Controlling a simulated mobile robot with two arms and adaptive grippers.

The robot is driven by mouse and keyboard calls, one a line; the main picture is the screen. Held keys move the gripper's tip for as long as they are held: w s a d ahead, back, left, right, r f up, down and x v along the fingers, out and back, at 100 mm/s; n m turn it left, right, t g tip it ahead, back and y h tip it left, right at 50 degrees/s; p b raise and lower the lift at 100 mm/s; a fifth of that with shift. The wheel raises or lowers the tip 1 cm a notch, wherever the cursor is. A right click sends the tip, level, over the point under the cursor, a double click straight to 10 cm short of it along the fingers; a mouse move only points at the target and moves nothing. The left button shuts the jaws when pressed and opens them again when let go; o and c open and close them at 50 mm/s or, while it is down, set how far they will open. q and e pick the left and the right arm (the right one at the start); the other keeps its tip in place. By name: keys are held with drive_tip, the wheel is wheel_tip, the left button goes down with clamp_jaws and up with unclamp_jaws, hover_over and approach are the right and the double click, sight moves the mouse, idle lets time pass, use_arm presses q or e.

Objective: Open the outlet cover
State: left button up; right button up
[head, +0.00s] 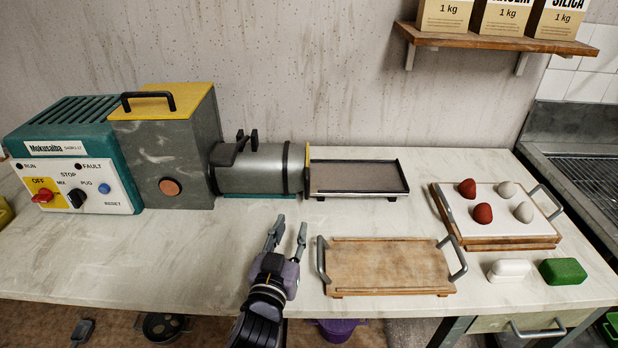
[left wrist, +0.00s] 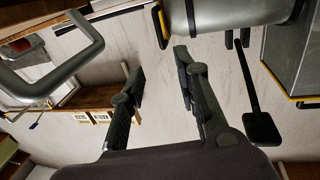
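The grey machine's metal barrel (head: 258,168) lies on the counter. The outlet cover (head: 307,168) appears to be the thin yellow-edged plate at its right end, seen nearly edge-on. In the left wrist view, a yellow-edged dark plate (left wrist: 160,25) shows at the barrel's end, beyond the fingers. My left gripper (head: 288,238) is open and empty, in front of the barrel and below its right end in the head view. Its spread fingers also show in the left wrist view (left wrist: 160,72), apart from the cover. My right gripper is not in view.
A dark-topped tray (head: 355,177) stands right of the outlet. A handled wooden board (head: 388,265) lies right of my gripper. A board with red and white lumps (head: 490,228) is farther right. A lever (head: 239,147) stands on the barrel. The counter left of my gripper is clear.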

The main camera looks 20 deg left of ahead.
use_arm(q)
approach(307, 185)
drive_tip(key=w, duration=0.6)
drive_tip(key=w+a+p, duration=0.1)
drive_tip(key=w, duration=0.2)
drive_tip(key=shift+w+a, duration=0.1)
drive_tip(key=shift+w, duration=0.7)
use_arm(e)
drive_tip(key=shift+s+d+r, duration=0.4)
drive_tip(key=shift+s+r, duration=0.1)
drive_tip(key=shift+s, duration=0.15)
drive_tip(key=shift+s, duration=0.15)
use_arm(q)
drive_tip(key=shift+c, duration=0.7)
drive_tip(key=c, duration=0.5)
clamp_jaws()
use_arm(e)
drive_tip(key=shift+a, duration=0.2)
use_arm(q)
drive_tip(key=shift+s, duration=0.1)
